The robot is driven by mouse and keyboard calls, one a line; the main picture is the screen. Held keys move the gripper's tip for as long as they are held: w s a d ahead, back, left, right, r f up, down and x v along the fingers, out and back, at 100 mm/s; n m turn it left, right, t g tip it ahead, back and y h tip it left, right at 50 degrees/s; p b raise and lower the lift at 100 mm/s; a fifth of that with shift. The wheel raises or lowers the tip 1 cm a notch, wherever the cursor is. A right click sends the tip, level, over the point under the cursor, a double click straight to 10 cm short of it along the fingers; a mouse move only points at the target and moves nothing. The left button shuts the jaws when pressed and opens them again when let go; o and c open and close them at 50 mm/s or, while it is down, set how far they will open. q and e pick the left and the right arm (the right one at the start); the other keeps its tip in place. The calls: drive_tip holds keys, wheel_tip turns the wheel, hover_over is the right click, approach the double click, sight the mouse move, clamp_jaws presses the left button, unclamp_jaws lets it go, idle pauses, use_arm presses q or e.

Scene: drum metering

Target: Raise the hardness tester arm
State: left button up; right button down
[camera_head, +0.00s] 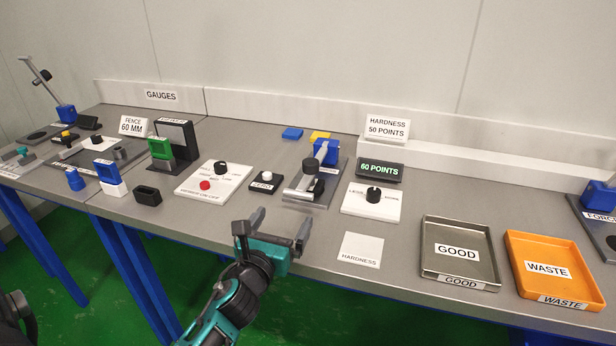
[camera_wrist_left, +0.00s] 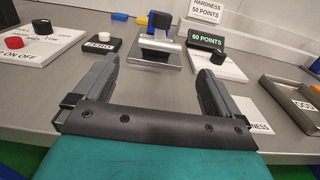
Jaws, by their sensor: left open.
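The hardness tester (camera_head: 326,152) stands near the middle of the bench, with a blue column at the back of a grey base plate. Its arm reaches forward from the column, and a silver crossbar (camera_head: 297,194) lies low over the front of the plate. A black round part sits by the arm. In the left wrist view the crossbar (camera_wrist_left: 158,44) shows ahead, beyond the fingertips. My left gripper (camera_head: 272,229) is open and empty at the bench's front edge, in front of the tester and apart from it. My right gripper is not in view.
A ZERO button (camera_head: 266,181) is left of the tester. A black dial (camera_head: 374,195) on a white panel and a "60 POINTS" display (camera_head: 379,171) are right. A GOOD tray (camera_head: 459,253) and orange WASTE tray (camera_head: 553,270) stand farther right. Bench between gripper and tester is clear.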

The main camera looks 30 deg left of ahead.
sight(299, 191)
use_arm(q)
drive_tip(key=shift+w+a+r, duration=0.1)
drive_tip(key=shift+w+a, duration=0.05)
drive_tip(key=shift+w, duration=0.55)
drive_tip(key=x, duration=1.1)
drive_tip(key=shift+w+a, duration=0.15)
drive_tip(key=shift+w, duration=0.05)
drive_tip(key=shift+c, duration=0.5)
drive_tip(key=c, duration=1.3)
